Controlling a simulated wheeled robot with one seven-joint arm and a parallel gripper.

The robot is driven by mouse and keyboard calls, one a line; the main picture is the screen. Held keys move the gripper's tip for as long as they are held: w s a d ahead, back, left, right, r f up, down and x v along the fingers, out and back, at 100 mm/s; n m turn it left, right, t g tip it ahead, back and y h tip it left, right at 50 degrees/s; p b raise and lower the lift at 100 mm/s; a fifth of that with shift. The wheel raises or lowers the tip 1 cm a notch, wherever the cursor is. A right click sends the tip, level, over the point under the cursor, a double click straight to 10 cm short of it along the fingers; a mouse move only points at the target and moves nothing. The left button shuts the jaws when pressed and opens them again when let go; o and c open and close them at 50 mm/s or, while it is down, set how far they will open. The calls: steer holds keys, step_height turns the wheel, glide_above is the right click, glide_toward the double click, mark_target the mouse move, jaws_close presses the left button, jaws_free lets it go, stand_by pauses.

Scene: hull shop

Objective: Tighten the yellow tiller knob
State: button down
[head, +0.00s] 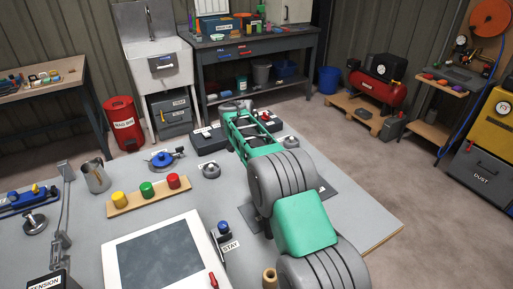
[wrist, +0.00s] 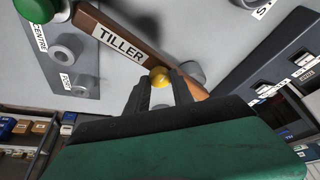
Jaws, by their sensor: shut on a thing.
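The fingers hide part of the knob. In the head view my gripper (head: 236,106) is at the far end of my green and grey arm, over the back of the grey bench. The arm hides the tiller and the held knob there.
A grey plate (wrist: 70,55) labelled CENTRE and PORT lies beside the tiller. On the bench (head: 75,235), a wooden strip (head: 150,198) carries yellow, green and red knobs. A metal jug (head: 96,177) and a STAY fitting (head: 224,232) stand nearby. Dark boxes (head: 209,139) flank my gripper.

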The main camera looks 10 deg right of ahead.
steer(key=shift+r+m+g+h+p, duration=0.1)
steer(key=shift+m+g+h+p, duration=0.2)
steer(key=shift+m+p, duration=0.75)
steer(key=c, duration=1.1)
jaws_free()
steer(key=v, duration=0.7)
steer(key=shift+a+r, duration=0.15)
steer(key=shift+r, duration=0.1)
